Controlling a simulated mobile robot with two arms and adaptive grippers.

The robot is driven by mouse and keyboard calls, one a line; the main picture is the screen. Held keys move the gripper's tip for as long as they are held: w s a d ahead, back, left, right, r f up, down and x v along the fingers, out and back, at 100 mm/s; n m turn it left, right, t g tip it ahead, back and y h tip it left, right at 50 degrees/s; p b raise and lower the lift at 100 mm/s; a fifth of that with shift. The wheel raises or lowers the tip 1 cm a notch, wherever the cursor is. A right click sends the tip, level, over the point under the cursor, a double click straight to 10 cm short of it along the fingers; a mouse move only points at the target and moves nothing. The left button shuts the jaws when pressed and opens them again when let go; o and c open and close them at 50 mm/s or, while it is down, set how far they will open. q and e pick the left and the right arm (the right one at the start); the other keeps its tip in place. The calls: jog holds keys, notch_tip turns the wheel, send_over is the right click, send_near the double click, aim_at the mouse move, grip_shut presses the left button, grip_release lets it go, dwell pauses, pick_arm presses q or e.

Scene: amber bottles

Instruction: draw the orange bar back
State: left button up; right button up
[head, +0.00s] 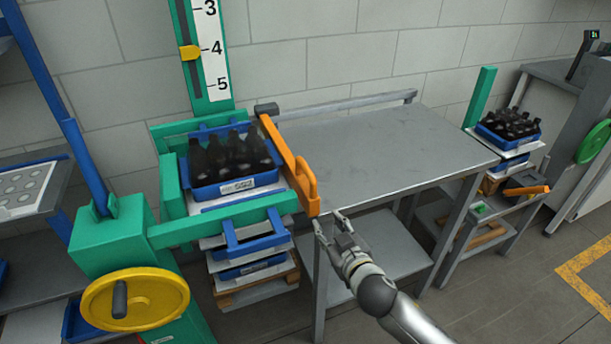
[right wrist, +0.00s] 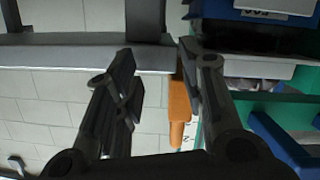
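The orange bar (head: 286,160) lies along the left edge of the grey metal table, between the table and the blue crate (head: 236,187) of dark bottles. My right gripper (head: 331,221) is at the table's front left corner, just right of and below the handle. Its two fingers are apart, with nothing clearly held. In the right wrist view, the orange bar (right wrist: 179,112) shows close to the right finger of my open gripper (right wrist: 160,75); I cannot tell whether they touch. My left gripper is not in view.
The grey table (head: 375,150) is bare. A green lift frame (head: 170,235) with a yellow handwheel (head: 135,299) stands at left, around the bottle crate. Another bottle crate (head: 490,131) stands on a stand at right. Open floor lies at front right.

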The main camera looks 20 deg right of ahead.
aim_at(306, 169)
jog(key=r+t, duration=0.1)
jog(key=r, duration=0.2)
jog(key=a+r+t, duration=0.1)
jog(key=r, duration=0.3)
jog(key=s+a+r+y+b, duration=0.1)
jog(key=r, duration=0.3)
jog(key=shift+a+t, duration=0.2)
jog(key=shift+t, duration=0.2)
jog(key=shift+r, duration=0.25)
jog(key=shift+w+r, duration=0.15)
jog(key=shift+w, duration=0.2)
jog(key=w, duration=0.3)
jog(key=w+p, duration=0.1)
jog(key=w, duration=0.2)
jog(key=w+a+p, duration=0.1)
jog(key=w, duration=0.3)
jog(key=shift+f, duration=0.2)
grip_shut()
jog(key=shift+d, duration=0.1)
